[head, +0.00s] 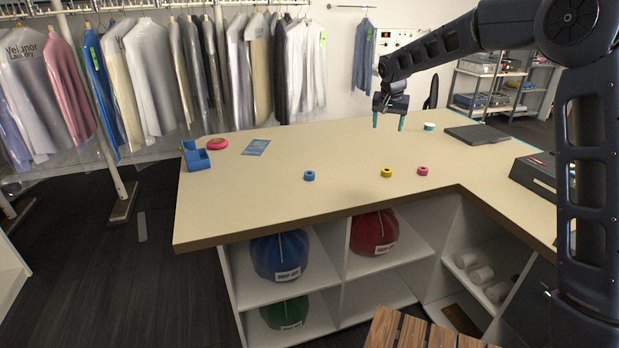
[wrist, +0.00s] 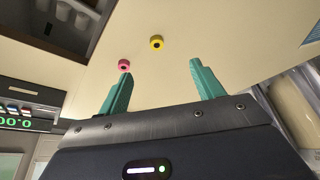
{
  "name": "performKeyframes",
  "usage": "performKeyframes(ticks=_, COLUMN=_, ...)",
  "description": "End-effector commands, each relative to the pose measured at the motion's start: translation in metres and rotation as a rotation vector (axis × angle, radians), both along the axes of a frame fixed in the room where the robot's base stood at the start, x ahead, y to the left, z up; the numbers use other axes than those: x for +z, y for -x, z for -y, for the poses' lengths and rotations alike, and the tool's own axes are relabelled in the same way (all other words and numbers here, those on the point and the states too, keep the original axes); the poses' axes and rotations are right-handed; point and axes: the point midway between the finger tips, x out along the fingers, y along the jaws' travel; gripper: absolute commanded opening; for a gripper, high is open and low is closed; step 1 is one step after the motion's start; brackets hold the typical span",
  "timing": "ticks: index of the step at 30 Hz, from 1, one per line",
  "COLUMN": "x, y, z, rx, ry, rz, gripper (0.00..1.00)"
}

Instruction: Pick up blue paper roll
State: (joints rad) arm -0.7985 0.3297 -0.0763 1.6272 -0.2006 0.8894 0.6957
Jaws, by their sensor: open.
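The blue paper roll (head: 309,176) lies on the beige counter (head: 260,200), left of a yellow roll (head: 386,173) and a pink roll (head: 423,170). The blue roll does not show in the wrist view. My gripper (head: 388,122) is above the far part of the counter, with its teal fingers apart and nothing between them. It is to the right of the blue roll and farther back. In the wrist view, the yellow roll (wrist: 156,42) and the pink roll (wrist: 124,66) lie beyond the open fingers (wrist: 160,85).
A blue holder (head: 195,157), a larger pink ring (head: 217,144) and a blue card (head: 256,147) are at the counter's left. A teal-white cup (head: 429,127), a dark laptop-like slab (head: 477,135) and a dark device (head: 535,174) are at the right. Counter around the blue roll is clear.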

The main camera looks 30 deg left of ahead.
Motion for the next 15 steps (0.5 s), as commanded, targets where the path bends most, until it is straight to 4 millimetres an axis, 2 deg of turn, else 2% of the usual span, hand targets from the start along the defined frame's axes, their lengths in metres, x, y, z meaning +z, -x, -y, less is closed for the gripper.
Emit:
performKeyframes(ticks=1, x=-0.013, y=0.001, z=-0.026, rx=0.011, ry=0.004, rz=0.0, gripper=0.67)
performKeyframes(ticks=6, x=-0.048, y=0.008, z=-0.103, rx=0.032, ry=0.009, rz=0.01, gripper=0.67)
performKeyframes(ticks=12, x=-0.096, y=0.03, z=-0.191, rx=0.058, ry=0.011, rz=0.024, gripper=0.67)
performKeyframes(ticks=15, x=-0.118, y=0.043, z=-0.226, rx=0.069, ry=0.012, rz=0.03, gripper=0.67)
